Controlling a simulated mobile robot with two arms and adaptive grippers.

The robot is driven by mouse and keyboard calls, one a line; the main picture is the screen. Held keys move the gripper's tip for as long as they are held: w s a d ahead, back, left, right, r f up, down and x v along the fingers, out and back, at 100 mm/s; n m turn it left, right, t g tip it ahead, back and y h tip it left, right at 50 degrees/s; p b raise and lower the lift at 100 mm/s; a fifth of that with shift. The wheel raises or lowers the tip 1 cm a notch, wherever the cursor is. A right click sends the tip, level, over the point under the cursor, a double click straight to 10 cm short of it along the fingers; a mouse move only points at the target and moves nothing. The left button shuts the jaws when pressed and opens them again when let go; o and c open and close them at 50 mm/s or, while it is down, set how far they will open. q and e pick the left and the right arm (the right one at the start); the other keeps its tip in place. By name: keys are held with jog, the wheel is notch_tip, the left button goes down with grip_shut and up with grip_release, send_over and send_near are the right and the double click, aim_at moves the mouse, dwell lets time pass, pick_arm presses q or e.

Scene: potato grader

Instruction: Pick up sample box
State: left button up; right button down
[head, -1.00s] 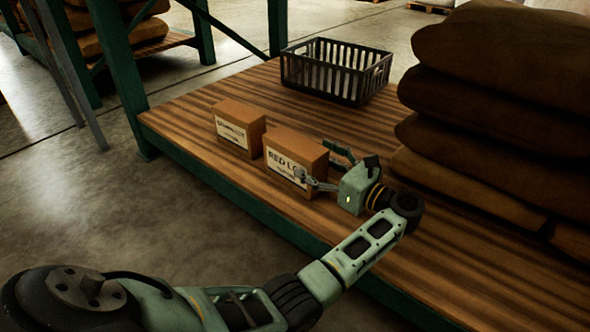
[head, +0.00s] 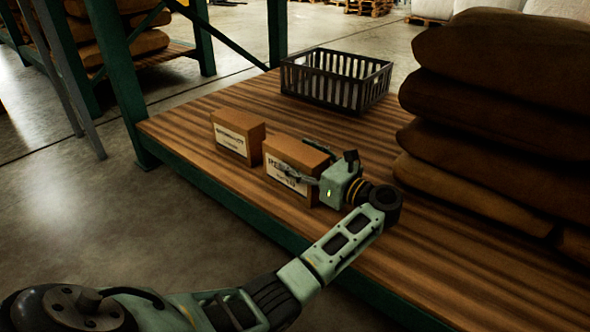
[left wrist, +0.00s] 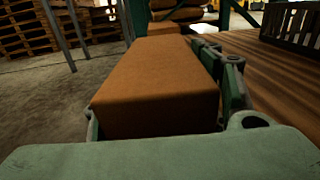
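Two brown cardboard boxes with white labels stand on the wooden deck. The labels are too blurred now to read for sure, so I cannot tell which is the sample box. My left gripper (head: 301,163) is at the nearer box (head: 292,151), one finger along its labelled front and the other along its back. The left wrist view shows this box (left wrist: 160,82) between the fingers, the left finger mostly hidden. The fingers look open, and I cannot see firm contact. The other box (head: 238,119) stands just to the left, untouched. My right gripper is out of view.
A dark slatted crate (head: 335,80) stands at the back of the deck. Stacked brown sacks (head: 500,100) fill the right side. A green post (head: 120,75) rises at the deck's left corner. Bare wood (head: 340,125) lies between boxes and crate.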

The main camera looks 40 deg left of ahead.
pick_arm(q)
grip_shut()
jog(key=shift+r, duration=0.15)
dwell(0.4)
